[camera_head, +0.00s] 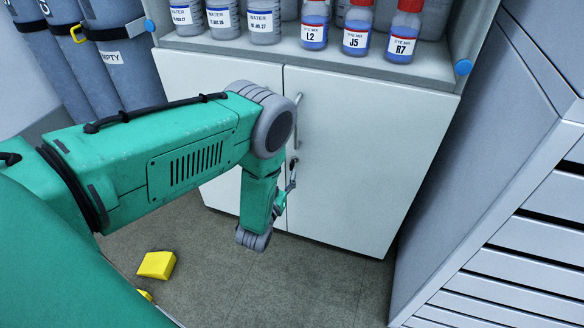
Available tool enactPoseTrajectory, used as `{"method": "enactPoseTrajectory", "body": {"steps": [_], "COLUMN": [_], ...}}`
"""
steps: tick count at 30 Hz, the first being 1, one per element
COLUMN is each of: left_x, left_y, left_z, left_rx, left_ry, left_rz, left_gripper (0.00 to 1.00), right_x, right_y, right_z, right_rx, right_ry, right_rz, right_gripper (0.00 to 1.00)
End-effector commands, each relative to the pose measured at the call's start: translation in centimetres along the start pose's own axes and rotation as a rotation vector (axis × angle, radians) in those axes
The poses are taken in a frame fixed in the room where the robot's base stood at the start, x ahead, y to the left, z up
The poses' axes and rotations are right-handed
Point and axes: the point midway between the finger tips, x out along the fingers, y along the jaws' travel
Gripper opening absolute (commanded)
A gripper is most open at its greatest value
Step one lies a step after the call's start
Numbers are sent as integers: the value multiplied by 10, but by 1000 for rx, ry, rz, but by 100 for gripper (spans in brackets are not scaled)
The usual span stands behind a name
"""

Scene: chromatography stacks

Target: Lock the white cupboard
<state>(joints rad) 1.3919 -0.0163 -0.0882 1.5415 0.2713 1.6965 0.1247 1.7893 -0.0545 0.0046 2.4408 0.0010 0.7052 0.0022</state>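The white cupboard (365,150) stands ahead with both of its doors closed. A slim metal handle (297,103) stands upright on the right door, close to the seam. Below it, near the seam, is a small metal piece (294,162) that looks like the lock or a key; it is too small to tell which. My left arm reaches across the left door. My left gripper (284,198) is by the seam just below that metal piece, partly hidden behind my wrist. I cannot tell if it touches the piece or how far its fingers are apart. My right gripper is not in view.
Water bottles (263,22) and red-capped dye bottles (356,28) stand on the shelf above the doors. Gas cylinders (118,65) stand at the left. A grey drawer cabinet (520,250) is close on the right. A yellow block (156,265) lies on the floor.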

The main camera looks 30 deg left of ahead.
Motion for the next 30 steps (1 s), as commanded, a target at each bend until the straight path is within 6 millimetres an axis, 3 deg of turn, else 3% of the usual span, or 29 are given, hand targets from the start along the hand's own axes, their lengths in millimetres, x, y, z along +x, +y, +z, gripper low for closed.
{"method": "enactPoseTrajectory", "body": {"steps": [3, 9, 20, 23, 30], "left_x": [22, 43, 48, 48, 48], "left_y": [2, 5, 1, 2, 1], "left_z": [0, -2, -1, -1, -1], "left_rx": [2, 6, 2, 2, 7], "left_ry": [4, 2, -1, -1, -2], "left_rz": [1, 2, 1, 1, -2], "left_gripper": [29, 29, 29, 0, 0], "right_x": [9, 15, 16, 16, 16], "right_y": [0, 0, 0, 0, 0], "right_z": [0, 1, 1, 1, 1], "right_rx": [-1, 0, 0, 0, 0], "right_ry": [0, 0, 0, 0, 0], "right_rz": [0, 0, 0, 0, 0], "right_gripper": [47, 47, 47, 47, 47]}}
